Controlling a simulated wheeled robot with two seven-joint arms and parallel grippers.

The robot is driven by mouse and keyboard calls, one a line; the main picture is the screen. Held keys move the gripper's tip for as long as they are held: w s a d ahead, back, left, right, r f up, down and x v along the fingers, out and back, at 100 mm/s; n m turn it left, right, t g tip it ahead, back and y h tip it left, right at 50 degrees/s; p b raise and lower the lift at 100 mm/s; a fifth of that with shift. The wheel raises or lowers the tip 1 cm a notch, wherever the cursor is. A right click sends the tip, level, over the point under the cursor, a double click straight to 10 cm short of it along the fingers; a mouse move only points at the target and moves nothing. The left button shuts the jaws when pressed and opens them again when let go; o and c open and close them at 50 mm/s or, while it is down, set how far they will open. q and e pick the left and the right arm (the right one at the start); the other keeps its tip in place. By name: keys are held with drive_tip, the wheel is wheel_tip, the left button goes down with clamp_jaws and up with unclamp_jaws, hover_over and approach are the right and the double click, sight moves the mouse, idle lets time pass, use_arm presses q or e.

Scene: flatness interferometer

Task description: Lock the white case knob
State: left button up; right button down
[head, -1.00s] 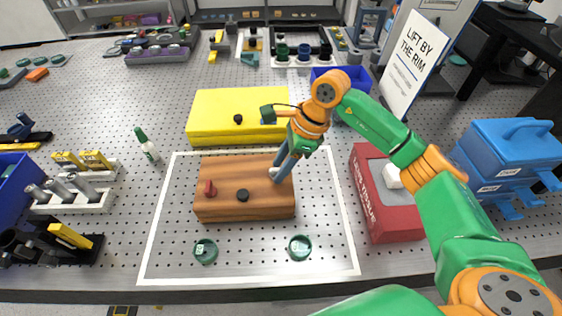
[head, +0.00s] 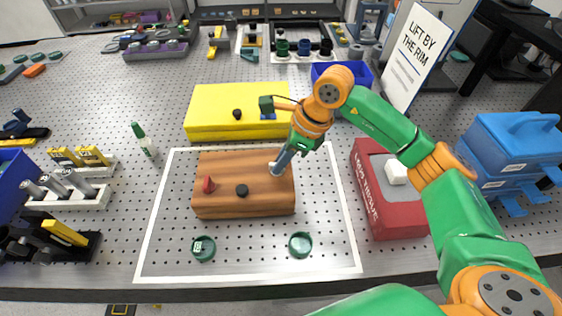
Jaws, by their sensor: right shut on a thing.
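A brown wood-grain case (head: 225,170) lies inside a white outline on the perforated table; I see no white case. A red knob (head: 209,185) stands upright on its left front, and a round black knob (head: 242,191) sits at its front middle. My right gripper (head: 278,168) reaches down to the case's right end, fingers tilted, shut on a small part there that looks like a knob. The fingers hide that part, so its colour and turn cannot be told. My left gripper is not in view.
A yellow case (head: 225,104) lies behind the brown one. A red tissue box (head: 395,218) stands to the right, near my right arm. Two green rings (head: 203,249) (head: 300,245) lie in front.

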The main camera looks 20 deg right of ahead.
drive_tip(key=m+b, duration=0.1)
drive_tip(key=m, duration=0.1)
drive_tip(key=m+t+h+b, duration=0.1)
drive_tip(key=m+b, duration=0.1)
drive_tip(key=shift+s+a+f+m, duration=0.1)
drive_tip(key=shift+f+m, duration=0.05)
drive_tip(key=shift+m, duration=0.15)
drive_tip(key=m+h+b, duration=0.1)
drive_tip(key=m, duration=0.1)
drive_tip(key=m+t+b, duration=0.1)
drive_tip(key=m+b, duration=0.1)
drive_tip(key=shift+a+m+h, duration=0.15)
drive_tip(key=shift+m+h, duration=0.15)
drive_tip(key=shift+h, duration=0.1)
drive_tip(key=shift+s+a+m+h+b, duration=0.1)
drive_tip(key=shift+m+h+b, duration=0.45)
drive_tip(key=shift+m, duration=0.65)
drive_tip(key=shift+a+m+h+b, duration=0.1)
drive_tip(key=shift+m+h+b, duration=0.4)
drive_tip(key=shift+m, duration=1.1)
drive_tip(key=c, duration=0.9)
unclamp_jaws()
drive_tip(key=shift+a+r, duration=0.1)
drive_tip(key=shift+r, duration=0.1)
